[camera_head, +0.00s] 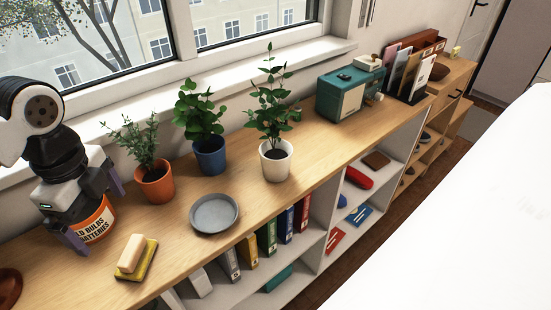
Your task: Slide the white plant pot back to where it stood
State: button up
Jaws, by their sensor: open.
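The white plant pot (276,163) holds a leafy green plant and stands upright on the wooden shelf top (330,148), right of the blue pot and near the front edge. An empty grey round saucer (214,214) lies to its front left. My gripper (100,222) is at the far left, well away from the white pot. Its fingers are apart, around or just in front of an orange and white tub (96,224) marked for old bulbs and batteries. I cannot tell whether they touch the tub, which the gripper partly hides.
A terracotta pot (155,184) and a blue pot (209,157) with plants stand between my gripper and the white pot. A sponge with a pale block (136,259) lies at the front left. A teal radio (341,94) stands farther right. Bare wood lies between white pot and radio.

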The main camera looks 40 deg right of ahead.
aim_at(276, 154)
jog(key=i+j+z, duration=0.1)
jog(key=z, duration=0.3)
jog(key=j+z, duration=0.15)
jog(key=z, duration=0.25)
jog(key=j+z, duration=0.2)
jog(key=z, duration=0.2)
jog(key=i, duration=0.05)
